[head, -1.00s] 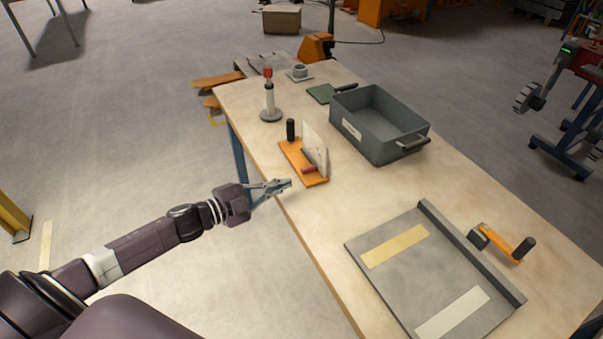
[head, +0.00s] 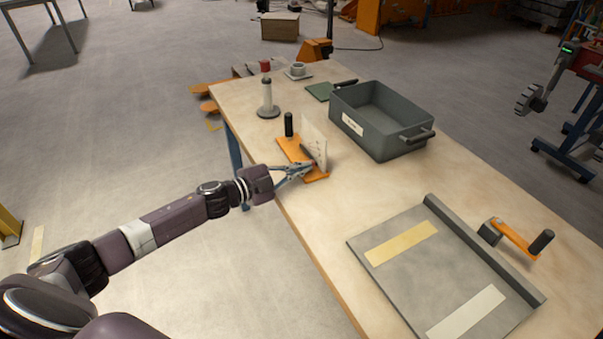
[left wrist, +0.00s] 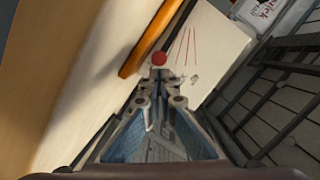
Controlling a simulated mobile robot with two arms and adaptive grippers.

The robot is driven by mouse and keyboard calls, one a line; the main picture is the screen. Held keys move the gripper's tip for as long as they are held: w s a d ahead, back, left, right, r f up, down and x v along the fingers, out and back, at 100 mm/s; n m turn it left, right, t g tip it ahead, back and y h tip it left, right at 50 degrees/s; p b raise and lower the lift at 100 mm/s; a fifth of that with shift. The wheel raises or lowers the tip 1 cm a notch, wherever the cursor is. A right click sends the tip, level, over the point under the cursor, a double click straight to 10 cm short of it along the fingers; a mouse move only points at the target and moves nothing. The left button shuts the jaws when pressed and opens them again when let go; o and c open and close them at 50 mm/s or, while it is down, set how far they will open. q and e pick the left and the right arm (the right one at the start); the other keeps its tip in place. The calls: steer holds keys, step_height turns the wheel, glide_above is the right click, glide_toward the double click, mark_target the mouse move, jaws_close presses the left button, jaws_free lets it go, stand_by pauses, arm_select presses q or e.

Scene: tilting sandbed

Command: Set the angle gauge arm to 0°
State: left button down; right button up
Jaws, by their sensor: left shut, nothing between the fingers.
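The angle gauge has an orange base (head: 316,178) with an upright white plate (head: 315,140) and a black handle (head: 289,124), near the table's left edge. A dark gauge arm (head: 308,152) shows in front of the plate; its red end is largely covered by my gripper in the head view. My left gripper (head: 312,164) is shut and empty, with its tips at the gauge. In the left wrist view, the red knob (left wrist: 159,58) lies just beyond the closed fingertips (left wrist: 160,76), before the white plate with red lines (left wrist: 208,52). I cannot tell whether they touch.
A grey bin (head: 405,147) stands behind the gauge to the right. A post on a round foot (head: 267,101) stands farther back. A grey tray (head: 405,268) and an orange crank (head: 515,238) lie nearer. Bare tabletop separates gauge and tray.

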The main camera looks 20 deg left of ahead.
steer(key=shift+a+f, duration=0.1)
steer(key=shift+f, duration=0.05)
arm_select(q)
steer(key=shift+w+a+f+m+b, duration=0.1)
steer(key=shift+f+m+b, duration=0.2)
steer(key=shift+f+b, duration=0.6)
steer(key=shift+b, duration=0.2)
steer(key=shift+w+a, duration=0.1)
steer(key=shift+a, duration=0.05)
arm_select(e)
steer(key=shift+a+f, duration=0.3)
steer(key=shift+f, duration=0.25)
steer(key=shift+a+f, duration=0.25)
steer(key=shift+f, duration=0.25)
